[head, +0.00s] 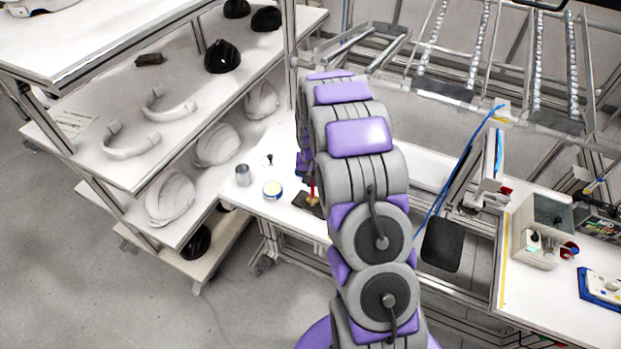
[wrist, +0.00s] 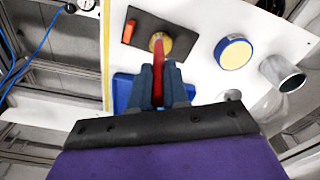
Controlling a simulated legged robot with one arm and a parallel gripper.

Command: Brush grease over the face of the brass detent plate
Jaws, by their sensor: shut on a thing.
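My gripper (wrist: 163,85) is shut on a brush with a red handle (wrist: 159,72). The handle points away from me, and its tip is over the small brass detent plate (wrist: 154,43). The bristles overlap the plate in the picture; I cannot tell whether they touch. The plate sits on a dark pad (wrist: 180,33) on the white bench. An open blue tin with a pale yellow face (wrist: 233,52) stands to the right. In the head view my arm hides most of my gripper; the red brush (head: 313,186) and the tin (head: 272,190) show beside it.
A metal cup (head: 243,175) stands beside the tin. A small orange-red piece (wrist: 129,31) lies on the pad. A blue block (wrist: 122,92) is near my fingers. Shelves with white helmet shells (head: 218,145) stand to the left.

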